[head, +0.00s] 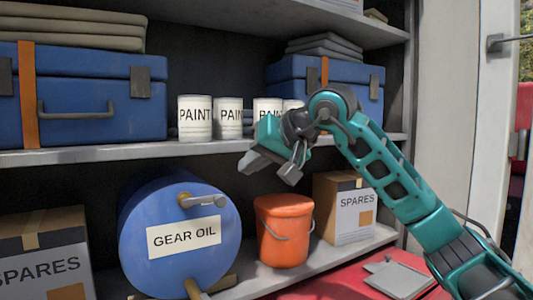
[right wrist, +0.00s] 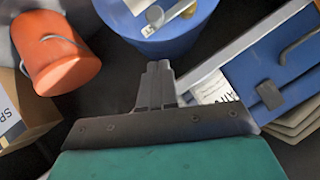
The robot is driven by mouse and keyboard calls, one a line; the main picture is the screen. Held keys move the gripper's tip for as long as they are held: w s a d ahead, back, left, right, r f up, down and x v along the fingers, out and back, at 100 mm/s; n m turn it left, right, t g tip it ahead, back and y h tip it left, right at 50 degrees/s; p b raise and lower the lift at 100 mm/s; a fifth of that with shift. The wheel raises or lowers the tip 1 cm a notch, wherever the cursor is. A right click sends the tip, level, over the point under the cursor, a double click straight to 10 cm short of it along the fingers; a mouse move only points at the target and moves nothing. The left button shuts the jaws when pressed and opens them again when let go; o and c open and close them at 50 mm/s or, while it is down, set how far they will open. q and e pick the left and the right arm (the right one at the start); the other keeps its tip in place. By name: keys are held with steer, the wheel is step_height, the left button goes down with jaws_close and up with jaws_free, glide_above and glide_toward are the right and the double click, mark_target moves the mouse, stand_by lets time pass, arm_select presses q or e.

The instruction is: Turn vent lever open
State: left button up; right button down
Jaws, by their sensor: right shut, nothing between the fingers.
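The blue drum labelled GEAR OIL (head: 140,220) lies on its side on the lower shelf, its round end facing out. A grey vent lever (head: 205,201) on a brass fitting sits near the top of that end and points right, roughly level. In the right wrist view the lever (right wrist: 180,10) shows at the top edge, on the drum (right wrist: 178,38). My right gripper (head: 268,166) is shut and empty, above and to the right of the lever, apart from it. Its shut fingers show in the right wrist view (right wrist: 157,72). My left gripper is not in view.
An orange bucket (head: 282,232) and a SPARES box (head: 345,210) stand right of the drum. Paint cans (head: 195,118) and blue cases (head: 90,95) stand on the middle shelf (head: 100,155). A brass tap (head: 194,290) sits low on the drum.

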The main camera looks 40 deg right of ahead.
steer(key=w+a+f, duration=0.2)
steer(key=w+f, duration=0.1)
steer(key=f, duration=0.2)
steer(key=shift+a, duration=0.2)
steer(key=shift+w, duration=0.1)
